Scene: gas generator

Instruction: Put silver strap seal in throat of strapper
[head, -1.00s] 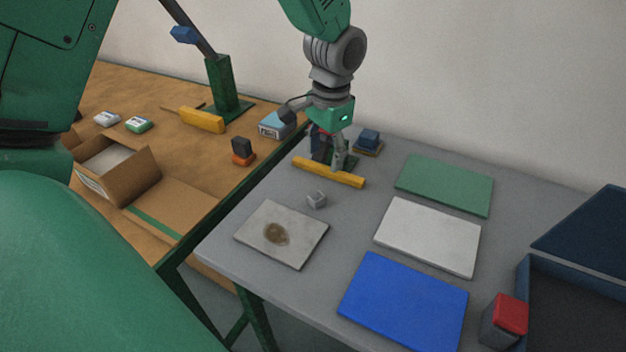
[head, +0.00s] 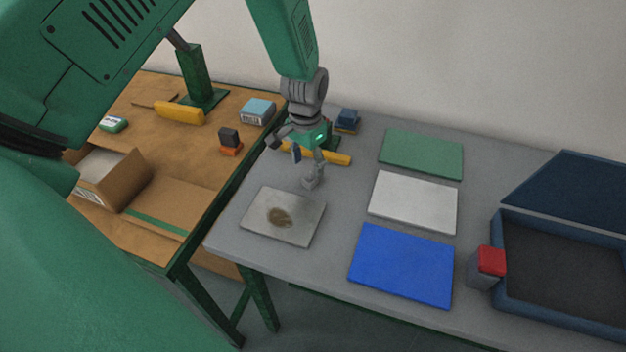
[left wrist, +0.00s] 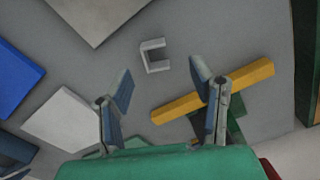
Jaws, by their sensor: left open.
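The silver strap seal (left wrist: 154,55) is a small grey C-shaped clip lying on the grey table. In the head view the seal (head: 311,183) shows just below my left gripper (head: 307,165). In the left wrist view my left gripper (left wrist: 161,80) is open and empty, with the seal just beyond the gap between its fingers. A tool with a yellow bar (left wrist: 219,88) and a dark green part, perhaps the strapper, lies behind the right finger in that view. The yellow bar (head: 335,158) is partly hidden by the gripper in the head view. Its throat cannot be made out. My right gripper is not in view.
A stained grey plate (head: 256,232) lies near the seal. Green (head: 422,154), white (head: 412,201) and blue (head: 400,264) panels lie to the right, beside a red-topped block (head: 490,262) and a dark blue bin (head: 500,290). A brown bench (head: 185,150) stands left.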

